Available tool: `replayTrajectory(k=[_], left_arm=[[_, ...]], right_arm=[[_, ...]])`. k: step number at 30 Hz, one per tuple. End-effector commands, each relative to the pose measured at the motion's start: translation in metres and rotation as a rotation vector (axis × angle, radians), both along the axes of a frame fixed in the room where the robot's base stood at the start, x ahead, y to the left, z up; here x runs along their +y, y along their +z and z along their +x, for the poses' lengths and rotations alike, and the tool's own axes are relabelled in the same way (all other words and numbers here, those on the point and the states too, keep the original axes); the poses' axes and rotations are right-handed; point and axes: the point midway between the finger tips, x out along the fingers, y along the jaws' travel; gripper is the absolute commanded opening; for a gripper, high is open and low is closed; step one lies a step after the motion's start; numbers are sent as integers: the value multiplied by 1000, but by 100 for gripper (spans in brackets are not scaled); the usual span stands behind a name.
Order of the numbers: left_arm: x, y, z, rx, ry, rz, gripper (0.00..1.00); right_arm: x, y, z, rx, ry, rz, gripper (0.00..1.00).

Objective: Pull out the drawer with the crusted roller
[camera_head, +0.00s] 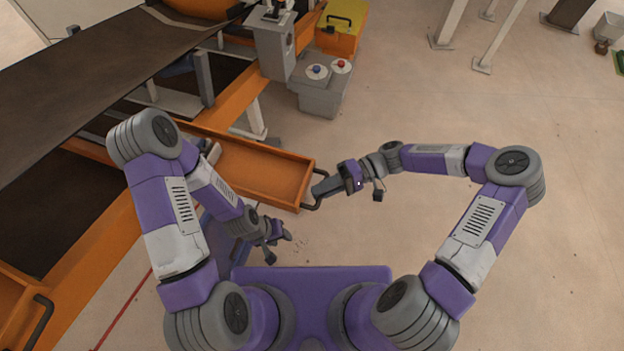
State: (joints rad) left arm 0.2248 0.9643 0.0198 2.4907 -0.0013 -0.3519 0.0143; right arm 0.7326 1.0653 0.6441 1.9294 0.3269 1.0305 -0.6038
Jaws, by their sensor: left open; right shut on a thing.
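An orange drawer (246,172) stands out from the orange machine frame, left of the middle. A dark bar handle (315,205) is on the drawer's right-hand front. My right gripper (322,189) is shut on this handle, its arm reaching in from the right. My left gripper (280,236) is open and empty, below the drawer and apart from it. My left arm hides the drawer's left part.
Another orange drawer front with a dark handle (40,322) is at the lower left. A dark conveyor belt (100,75) runs along the left.

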Motion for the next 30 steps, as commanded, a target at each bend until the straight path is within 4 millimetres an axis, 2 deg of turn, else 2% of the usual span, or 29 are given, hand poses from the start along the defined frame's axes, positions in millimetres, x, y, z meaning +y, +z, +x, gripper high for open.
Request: replayTrajectory(k=[8, 20, 21, 24, 30], left_arm=[[0, 3, 0, 0, 0, 0, 43], [0, 4, 0, 0, 0, 0, 43], [0, 4, 0, 0, 0, 0, 43], [0, 4, 0, 0, 0, 0, 43], [0, 4, 0, 0, 0, 0, 43]], right_arm=[[-16, 1, -6, -1, 15, 0, 0], [-17, 0, -7, -1, 16, 0, 0], [-17, 0, -7, -1, 16, 0, 24], [-17, 0, -7, -1, 16, 0, 38], [-17, 0, -7, -1, 16, 0, 38]])
